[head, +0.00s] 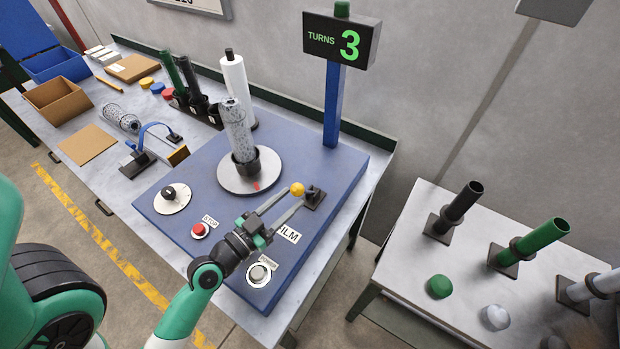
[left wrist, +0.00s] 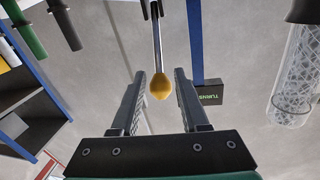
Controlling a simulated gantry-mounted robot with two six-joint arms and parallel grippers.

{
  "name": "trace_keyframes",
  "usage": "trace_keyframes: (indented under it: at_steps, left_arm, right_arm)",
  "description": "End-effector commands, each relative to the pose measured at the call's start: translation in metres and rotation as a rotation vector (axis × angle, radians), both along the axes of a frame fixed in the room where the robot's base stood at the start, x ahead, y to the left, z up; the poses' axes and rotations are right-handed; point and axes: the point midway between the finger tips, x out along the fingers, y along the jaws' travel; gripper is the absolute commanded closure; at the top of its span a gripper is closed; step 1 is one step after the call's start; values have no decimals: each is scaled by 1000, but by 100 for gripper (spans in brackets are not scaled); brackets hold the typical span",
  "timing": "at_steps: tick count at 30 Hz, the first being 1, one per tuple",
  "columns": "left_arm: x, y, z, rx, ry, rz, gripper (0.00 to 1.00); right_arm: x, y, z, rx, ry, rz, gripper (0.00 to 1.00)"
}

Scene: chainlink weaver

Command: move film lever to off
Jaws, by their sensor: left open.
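The film lever has a yellow knob (head: 297,189) above a dark base (head: 314,198) at the right side of the blue machine top. The label beside it is partly covered by my arm; "ILM" is readable. My left gripper (head: 290,198) is open, its fingers reaching toward the knob. In the left wrist view the yellow knob (left wrist: 160,87) sits in the gap between my left gripper's fingers (left wrist: 160,76), with clear space on both sides. The lever's rod (left wrist: 157,40) runs away from the knob. I cannot tell which setting the lever is in. My right gripper is not in view.
A patterned roll (head: 237,130) stands on the round turntable (head: 238,180). A blue post (head: 333,105) carries a display reading TURNS 3 (head: 342,40). A red button (head: 199,230), a grey button (head: 259,273) and a dial (head: 170,193) are close by. A side table (head: 440,265) stands right.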

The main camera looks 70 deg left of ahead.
Motion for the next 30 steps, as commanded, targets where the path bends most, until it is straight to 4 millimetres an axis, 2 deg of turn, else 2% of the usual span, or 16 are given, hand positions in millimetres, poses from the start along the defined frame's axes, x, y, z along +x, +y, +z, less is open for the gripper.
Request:
trace_keyframes:
  at_steps: [1, 2, 9, 13, 20, 22, 28, 30]
  left_arm:
    - [13, 5, 8, 2, -1, -4, 55]
    - [19, 7, 8, 2, -2, -4, 55]
    - [59, 27, 2, 0, -1, -1, 55]
    - [69, 31, 1, 0, -2, 0, 55]
    - [70, 32, 0, 0, -1, 0, 55]
    - [70, 32, 0, 0, -1, 0, 63]
    - [70, 32, 0, 0, -1, 1, 99]
    - [70, 32, 0, 0, -1, 1, 100]
  right_arm:
    - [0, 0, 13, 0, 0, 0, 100]
    - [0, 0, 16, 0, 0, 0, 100]
    - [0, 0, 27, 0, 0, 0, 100]
    - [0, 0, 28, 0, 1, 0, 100]
    - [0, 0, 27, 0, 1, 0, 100]
    - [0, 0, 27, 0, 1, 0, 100]
    - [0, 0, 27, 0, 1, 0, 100]
    - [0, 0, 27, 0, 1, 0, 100]
